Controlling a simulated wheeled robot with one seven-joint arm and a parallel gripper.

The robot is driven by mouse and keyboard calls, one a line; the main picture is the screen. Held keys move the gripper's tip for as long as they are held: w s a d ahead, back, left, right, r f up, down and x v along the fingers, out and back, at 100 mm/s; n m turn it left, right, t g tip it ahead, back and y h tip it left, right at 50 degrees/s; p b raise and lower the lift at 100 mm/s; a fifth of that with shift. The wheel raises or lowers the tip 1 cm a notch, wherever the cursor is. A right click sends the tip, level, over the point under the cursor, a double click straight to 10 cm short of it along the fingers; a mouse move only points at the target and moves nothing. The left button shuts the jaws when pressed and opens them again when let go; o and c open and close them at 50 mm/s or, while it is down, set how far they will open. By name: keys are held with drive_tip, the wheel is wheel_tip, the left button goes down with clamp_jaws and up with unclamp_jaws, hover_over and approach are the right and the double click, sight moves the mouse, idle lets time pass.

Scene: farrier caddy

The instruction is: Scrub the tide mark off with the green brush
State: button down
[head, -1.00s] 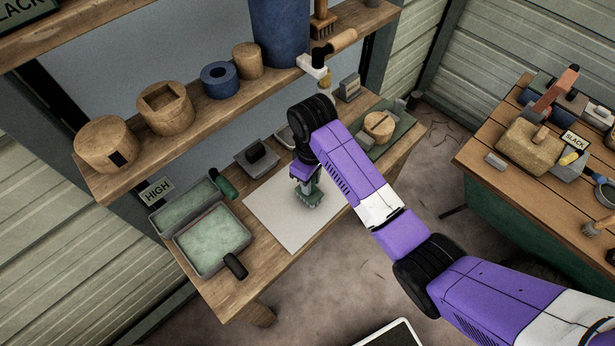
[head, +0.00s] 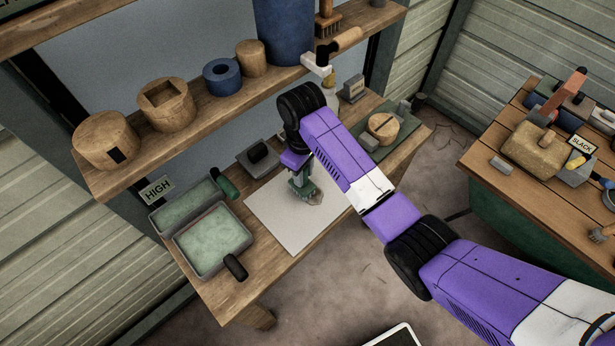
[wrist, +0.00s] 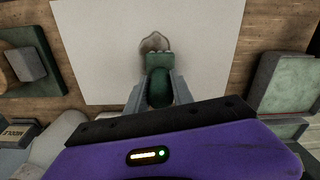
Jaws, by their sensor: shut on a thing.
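My gripper (head: 299,180) is shut on the green brush (wrist: 159,84), which points down at the pale board (head: 284,229) on the bench. In the wrist view the brush's dark green handle sits between the two grey fingers, with its lighter head beyond them. The tide mark (wrist: 153,42) is a brownish ring-like stain on the board, just beyond the brush head, which covers part of its near side. In the head view the mark (head: 317,198) shows right of the brush. Whether the bristles touch the board I cannot tell.
Two trays with pale green contents (head: 213,242) stand left of the board, by a HIGH label (head: 157,190). A dark block on a grey base (head: 258,155) lies behind it. A green board with a round wooden piece (head: 383,127) is at right. A shelf (head: 200,117) overhangs the back.

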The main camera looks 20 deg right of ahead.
idle(0.4)
drive_tip(key=shift+s+d+p, duration=0.3)
drive_tip(key=shift+s+p, duration=0.65)
drive_tip(key=shift+s+f, duration=0.15)
drive_tip(key=shift+s, duration=0.1)
drive_tip(key=shift+s+d, duration=0.3)
drive_tip(key=shift+s, duration=0.45)
drive_tip(key=shift+f, duration=0.1)
drive_tip(key=shift+w+a+b, duration=0.25)
drive_tip(key=shift+w+b, duration=0.15)
drive_tip(key=shift+w, duration=0.35)
drive_tip(key=shift+w+a+b, duration=0.25)
drive_tip(key=shift+w+b, duration=0.1)
drive_tip(key=shift+w, duration=0.4)
drive_tip(key=shift+w+a, duration=0.15)
drive_tip(key=shift+w, duration=0.3)
